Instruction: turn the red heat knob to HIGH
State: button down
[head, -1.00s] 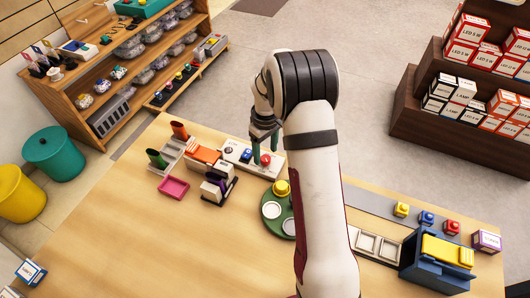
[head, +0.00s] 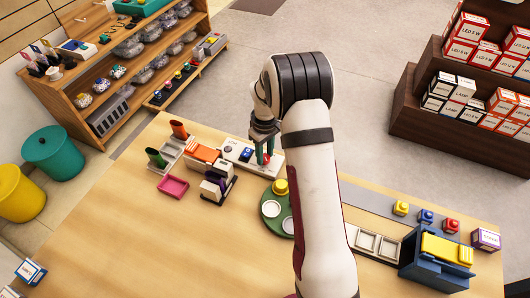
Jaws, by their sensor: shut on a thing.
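The red heat knob (head: 264,159) sits at the right end of a white control panel (head: 235,158) near the far edge of the wooden table. My gripper (head: 263,155) points down over the panel, its dark green fingers shut on the red knob. The fingers cover much of the knob, so its pointer and the HIGH marking cannot be read. A blue knob (head: 246,155) and a dark part stand on the panel left of it.
A green round tray (head: 272,226) with a yellow piece and white discs stands in front of the panel. An orange-and-white rack (head: 203,155), a pink tray (head: 173,187) and a blue-yellow machine (head: 438,260) share the table.

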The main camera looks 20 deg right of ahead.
jog(key=shift+m, duration=0.4)
jog(key=m, duration=0.3)
jog(key=shift+m, duration=0.4)
jog(key=m, duration=0.4)
jog(key=shift+m, duration=0.3)
jog(key=m, duration=0.4)
jog(key=shift+m, duration=2.4)
jog(key=c, duration=0.5)
grip_release()
